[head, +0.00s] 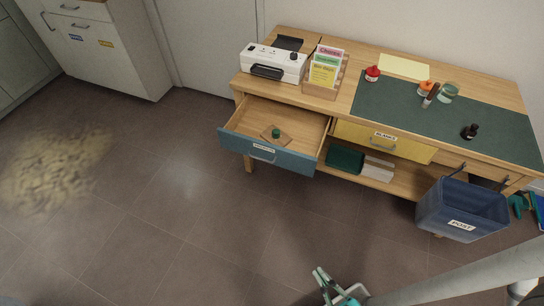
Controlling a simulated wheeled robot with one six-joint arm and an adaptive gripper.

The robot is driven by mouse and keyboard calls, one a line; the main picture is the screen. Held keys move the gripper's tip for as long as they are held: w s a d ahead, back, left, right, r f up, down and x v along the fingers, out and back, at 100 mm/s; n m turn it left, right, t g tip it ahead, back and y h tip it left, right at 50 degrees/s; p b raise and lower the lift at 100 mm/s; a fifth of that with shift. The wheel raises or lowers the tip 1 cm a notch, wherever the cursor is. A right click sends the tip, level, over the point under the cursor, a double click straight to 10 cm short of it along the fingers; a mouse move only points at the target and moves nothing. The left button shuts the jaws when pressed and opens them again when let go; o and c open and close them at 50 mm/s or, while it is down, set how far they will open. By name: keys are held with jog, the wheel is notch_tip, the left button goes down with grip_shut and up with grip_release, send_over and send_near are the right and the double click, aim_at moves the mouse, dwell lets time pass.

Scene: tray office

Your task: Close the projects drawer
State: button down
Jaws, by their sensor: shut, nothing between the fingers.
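A drawer with a blue front (235,149) is pulled out of the left side of the wooden desk. Its small label is too small to read surely; a bar handle sits below it. Inside lies a flat wooden piece with a green knob (276,133). My gripper (321,273) is at the bottom of the head view, shut and empty, over the floor. It is well in front of the drawer and touches nothing.
A yellow-fronted drawer (360,137) beside it is shut. A blue bin labelled POST (462,210) hangs or stands at the desk's right. A printer-like device (272,63) and card holder (322,91) stand on the desk. Floor before the blue drawer is clear.

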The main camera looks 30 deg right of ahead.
jog(key=w+d+f+n+t, duration=0.1)
jog(key=w+f+n, duration=0.25)
jog(key=w, duration=0.25)
jog(key=w+d+f+n, duration=0.1)
jog(key=w+f+n, duration=0.1)
jog(key=w+f, duration=0.4)
jog(key=n+t+h, duration=0.1)
jog(key=n+h, duration=0.1)
jog(key=n, duration=0.6)
send_near(270, 149)
jog(key=w+a, duration=0.2)
jog(key=w, duration=0.2)
jog(key=shift+w+d+f+m, duration=0.25)
jog(key=shift+w+d, duration=0.15)
jog(key=shift+d, duration=0.2)
jog(key=shift+w+d, duration=0.7)
jog(key=shift+d, duration=0.15)
jog(key=shift+d, duration=0.1)
